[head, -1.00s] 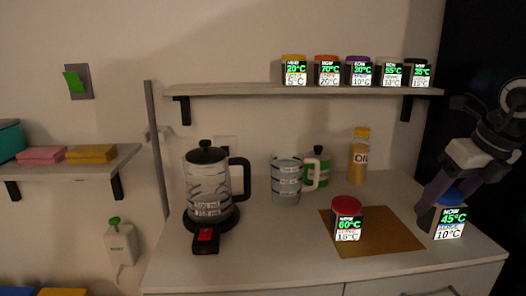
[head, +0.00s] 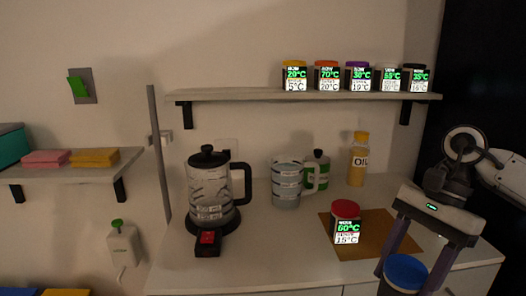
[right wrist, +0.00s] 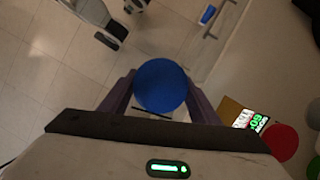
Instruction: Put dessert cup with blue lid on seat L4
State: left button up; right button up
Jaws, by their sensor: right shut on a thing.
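The dessert cup with the blue lid (head: 405,271) is at the lower right of the head view, in front of the counter's front edge. My right gripper (head: 402,268) is shut on it, one purple finger on each side, with the lid facing up. In the right wrist view the round blue lid (right wrist: 160,86) sits between the fingers; the cup's body is hidden under it. No seat marked L4 can be made out. My left gripper is not in view.
A red-lidded cup (head: 346,222) stands on the brown mat (head: 376,246), left of my right gripper. Several lidded cups line the wall shelf (head: 240,95).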

jog(key=s+a+f+n+g+h, duration=0.2)
jog(key=s+f+n, duration=0.4)
jog(key=s+n, duration=0.3)
jog(key=a+n+h, duration=0.1)
jog(key=n+h, duration=0.1)
jog(key=n, duration=0.1)
jog(key=shift+s+a+f+n+p, duration=0.35)
jog(key=shift+n, duration=0.05)
jog(key=shift+s, duration=0.1)
